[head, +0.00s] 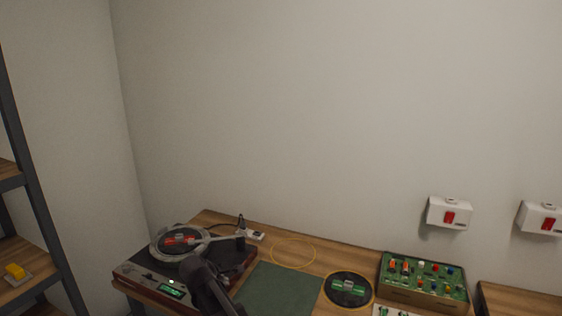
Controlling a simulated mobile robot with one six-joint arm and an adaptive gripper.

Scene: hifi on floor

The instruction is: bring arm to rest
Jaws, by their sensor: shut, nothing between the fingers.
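A dark, rounded part of my arm (208,287) rises from the bottom edge in the head view. It covers the front right part of a turntable (135,272) on the wooden bench. I cannot make out my gripper or its fingertips in this view. The arm part appears in front of the turntable, and I cannot tell how far above it it is.
The turntable holds a disc with a red label (180,240). A green mat (280,288), a yellow ring (293,253), a black disc (348,289) and a green control box (424,276) share the bench. White wall boxes (449,212) hang right. Shelving (38,190) stands left.

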